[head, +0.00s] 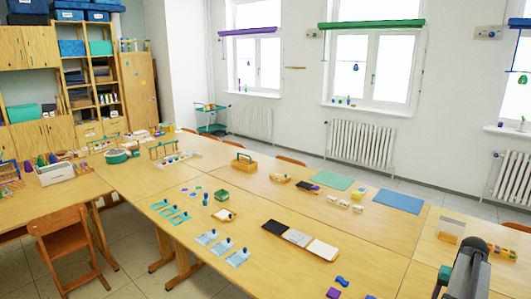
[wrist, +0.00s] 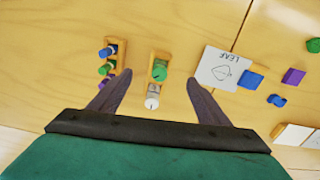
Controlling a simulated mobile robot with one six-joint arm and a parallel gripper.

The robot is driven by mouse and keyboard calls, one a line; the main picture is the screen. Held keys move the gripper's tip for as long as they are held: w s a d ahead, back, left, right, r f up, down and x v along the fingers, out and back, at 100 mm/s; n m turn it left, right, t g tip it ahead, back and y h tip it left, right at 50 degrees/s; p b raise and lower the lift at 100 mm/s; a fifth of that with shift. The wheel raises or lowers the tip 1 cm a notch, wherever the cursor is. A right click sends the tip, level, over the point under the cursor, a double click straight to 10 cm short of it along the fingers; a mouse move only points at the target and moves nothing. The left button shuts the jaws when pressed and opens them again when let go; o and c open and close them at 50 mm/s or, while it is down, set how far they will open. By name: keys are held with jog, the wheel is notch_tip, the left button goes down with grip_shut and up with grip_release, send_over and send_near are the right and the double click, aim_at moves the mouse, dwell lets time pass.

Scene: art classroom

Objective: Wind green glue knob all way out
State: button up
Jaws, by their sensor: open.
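A green knob (wrist: 160,71) sits on a small wooden holder in the wrist view, with a grey-white cylindrical part (wrist: 152,101) just below it. I cannot tell how far out the knob is wound. My gripper (wrist: 158,77) is open, with one dark finger to the left of the knob and one to the right. Both fingers look apart from it, and nothing is held. The height of the fingertips above the knob is hard to tell. In the head view my arm shows at the lower right, and the knob cannot be made out.
A wooden rack (wrist: 110,66) with blue, green and purple knobs stands just left of the left finger. A white LEAF card (wrist: 217,69) lies right of the right finger. Blue (wrist: 250,79) and purple (wrist: 292,76) blocks lie farther right. Bare tabletop shows above the holder.

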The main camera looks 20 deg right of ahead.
jog(key=shift+f+b, duration=0.5)
jog(key=shift+f, duration=0.65)
dwell(0.9)
jog(key=shift+c, duration=0.4)
jog(key=c, duration=1.4)
jog(key=shift+c, duration=0.2)
jog(key=shift+m, duration=0.3)
jog(key=m, duration=0.5)
jog(key=shift+p, duration=0.35)
jog(key=shift+m, duration=2.9)
